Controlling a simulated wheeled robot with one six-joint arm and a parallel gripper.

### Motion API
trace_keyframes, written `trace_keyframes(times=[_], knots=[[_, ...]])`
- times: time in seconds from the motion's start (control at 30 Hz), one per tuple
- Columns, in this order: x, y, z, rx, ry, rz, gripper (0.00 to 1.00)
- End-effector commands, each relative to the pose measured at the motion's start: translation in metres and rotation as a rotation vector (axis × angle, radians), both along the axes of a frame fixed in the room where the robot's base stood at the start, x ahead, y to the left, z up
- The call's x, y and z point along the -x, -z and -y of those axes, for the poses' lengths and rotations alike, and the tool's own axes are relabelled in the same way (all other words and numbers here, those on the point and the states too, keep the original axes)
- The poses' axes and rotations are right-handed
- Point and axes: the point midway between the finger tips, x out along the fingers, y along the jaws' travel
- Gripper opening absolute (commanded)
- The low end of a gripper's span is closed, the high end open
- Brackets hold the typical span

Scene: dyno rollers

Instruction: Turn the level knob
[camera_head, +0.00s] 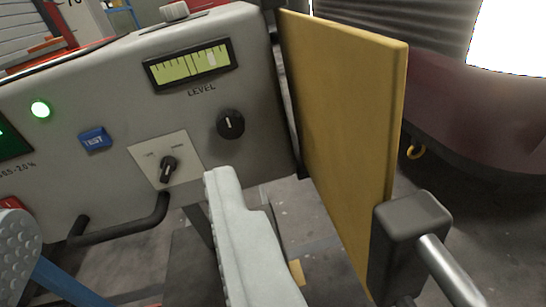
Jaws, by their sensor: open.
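The level knob (230,124) is a round black dial with a white pointer line, on a sloping grey panel (80,178). It sits just below the word LEVEL and a green level gauge (191,64). The pointer stands close to upright. The gauge's pale marker is right of its middle. My gripper (222,182) shows as a pale grey finger below the knob, apart from it in the picture. The gripper is open, and nothing is seen held. A dotted grey shape (14,245) at the lower left may be its other finger; I cannot tell.
A black rotary switch (168,168) on a pale plate and a blue TEST button (95,138) are left of the knob. A green lamp (40,109) glows. A black handle (120,231) juts below. A yellow panel (345,110) stands close on the right.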

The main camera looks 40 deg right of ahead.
Motion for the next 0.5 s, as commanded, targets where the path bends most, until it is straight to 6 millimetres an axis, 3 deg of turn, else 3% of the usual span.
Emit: trace_keyframes(times=[0.03,0.2,0.37,0.5], knots=[[-0.003,0.018,0.007,0.002,0.019,-0.007,0.53],[-0.008,0.06,0.025,0.016,0.077,-0.01,0.53],[-0.009,0.082,0.035,0.027,0.109,-0.01,0.53],[-0.01,0.089,0.038,0.031,0.119,-0.008,0.53]])
